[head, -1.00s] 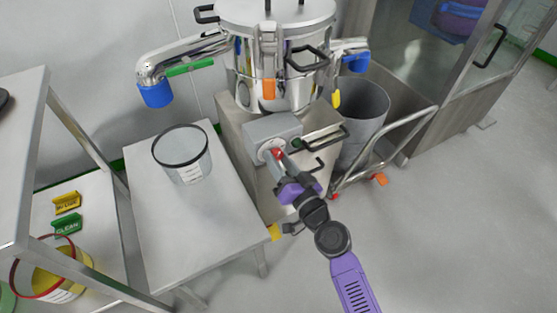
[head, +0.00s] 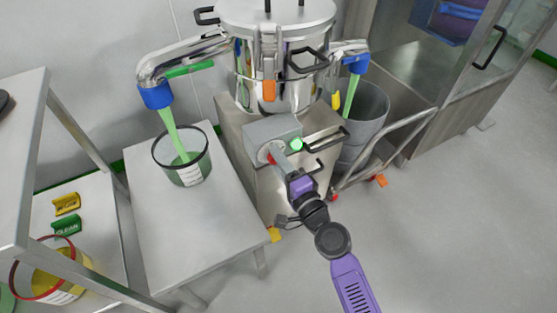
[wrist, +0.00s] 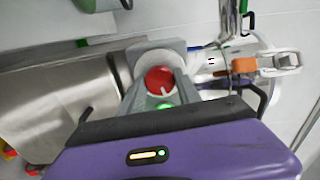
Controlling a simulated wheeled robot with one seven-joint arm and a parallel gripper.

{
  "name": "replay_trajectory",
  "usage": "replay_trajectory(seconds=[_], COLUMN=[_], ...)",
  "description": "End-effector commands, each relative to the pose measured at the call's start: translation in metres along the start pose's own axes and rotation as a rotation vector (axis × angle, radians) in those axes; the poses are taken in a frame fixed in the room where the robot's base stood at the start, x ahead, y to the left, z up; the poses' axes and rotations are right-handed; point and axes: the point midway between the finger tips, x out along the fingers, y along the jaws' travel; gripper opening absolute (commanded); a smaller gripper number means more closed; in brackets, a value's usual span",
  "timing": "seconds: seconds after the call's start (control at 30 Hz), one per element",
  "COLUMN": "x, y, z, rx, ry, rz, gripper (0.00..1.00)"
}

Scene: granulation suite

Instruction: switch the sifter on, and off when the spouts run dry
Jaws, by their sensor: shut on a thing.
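The steel sifter (head: 275,50) stands at the back centre. Green material pours from its left spout (head: 157,95) into a clear container (head: 183,165) on a steel table. Green material also pours from its right spout (head: 356,64) into a grey bin (head: 361,110). The switch box (head: 268,135) on its front has a red knob, clear in the wrist view (wrist: 159,80), and a lit green light (head: 296,144). My gripper (head: 280,158) is at the box, its fingers shut on the red knob. In the wrist view my gripper (wrist: 165,105) partly hides the green light.
A shelf rack (head: 22,170) stands at the left, with a yellow sign, a green CLEAN sign (head: 66,224) and a red-rimmed container (head: 55,268). A bent metal handle (head: 390,140) is right of the sifter.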

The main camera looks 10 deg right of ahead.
Motion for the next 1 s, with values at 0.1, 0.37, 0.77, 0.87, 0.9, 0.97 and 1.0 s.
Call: replay_trajectory(seconds=[0.1,0.37,0.77,0.87,0.9,0.97,1.0], x=[-0.0003,-0.0003,-0.0003,-0.0003,-0.0003,-0.0004,-0.0004], y=[0.0005,0.0007,0.0011,0.0012,0.0012,0.0012,0.0012], z=[-0.0005,-0.0006,-0.0007,-0.0008,-0.0008,-0.0008,-0.0008], rx=[0.079,0.203,0.254,0.254,0.254,0.254,0.254], ry=[0.001,0.001,0.002,0.002,0.002,0.002,0.002], rz=[0.002,0.001,0.001,0.001,0.001,0.001,0.001], gripper=[0.00,0.00,0.00,0.00,0.00,0.00,0.00])
